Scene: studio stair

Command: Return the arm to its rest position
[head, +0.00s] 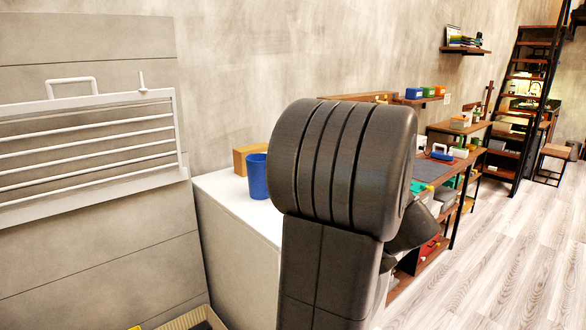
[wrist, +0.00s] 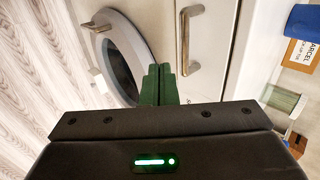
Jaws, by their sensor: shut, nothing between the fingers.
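My gripper (wrist: 157,84) shows in the wrist view, its two dark green fingers together with nothing between them. Beyond the fingers is a white appliance front with a round glass door (wrist: 122,62) and a metal handle (wrist: 183,42). In the head view my own dark arm fills the middle of the picture and stands upright. My gripper cannot be seen in the head view.
A blue cup (head: 258,177) and a cardboard box (head: 243,157) stand on the white counter (head: 222,190), left of my arm. A white wall rack (head: 85,150) is at left. A cluttered workbench (head: 432,172) runs behind at right. Wooden floor (head: 500,255) at right is clear.

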